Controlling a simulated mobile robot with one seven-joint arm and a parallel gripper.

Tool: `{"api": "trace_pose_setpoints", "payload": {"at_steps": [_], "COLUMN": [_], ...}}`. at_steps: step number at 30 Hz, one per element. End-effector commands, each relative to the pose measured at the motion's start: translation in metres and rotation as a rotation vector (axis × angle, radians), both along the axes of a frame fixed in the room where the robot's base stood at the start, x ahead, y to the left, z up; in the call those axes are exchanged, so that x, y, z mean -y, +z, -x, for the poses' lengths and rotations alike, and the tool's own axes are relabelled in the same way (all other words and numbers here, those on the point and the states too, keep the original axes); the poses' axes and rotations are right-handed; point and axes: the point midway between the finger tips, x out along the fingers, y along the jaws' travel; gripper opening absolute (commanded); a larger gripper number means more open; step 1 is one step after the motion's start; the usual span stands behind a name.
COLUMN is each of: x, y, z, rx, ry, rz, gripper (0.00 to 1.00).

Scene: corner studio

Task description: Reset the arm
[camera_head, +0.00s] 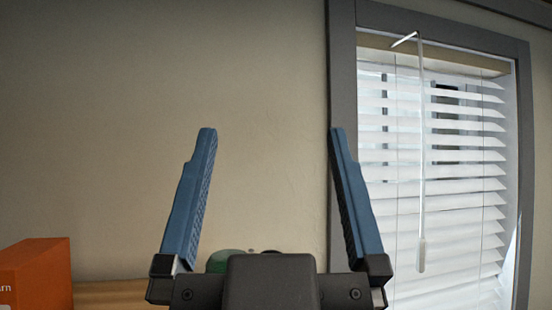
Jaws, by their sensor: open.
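My gripper (271,135) is in the lower middle of the head view, pointing up. Its two blue fingers stand wide apart with nothing between them, only the beige wall behind. The fingers join a dark grey gripper body at the bottom edge of the picture. The rest of my arm is out of view or hidden behind the gripper body.
An orange box (36,273) is at the lower left, beside a strip of wooden surface (110,293). A green object (231,260) is partly hidden behind my gripper. A grey-framed window with white blinds (460,185) and a hanging wand (422,150) is at right.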

Motion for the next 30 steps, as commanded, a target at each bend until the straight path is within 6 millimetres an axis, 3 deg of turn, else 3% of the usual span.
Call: {"api": "trace_pose_setpoints", "payload": {"at_steps": [11,17,25,30], "x": [0.000,0.001,0.003,0.004], "y": [0.000,-0.037,-0.117,-0.149], "z": [0.000,0.000,0.000,0.000], "rx": [0.001,0.001,0.002,0.002], "ry": [0.003,-0.001,-0.013,-0.019], "rz": [0.000,0.000,0.000,0.000], "gripper": [1.00,1.00,1.00,1.00]}}
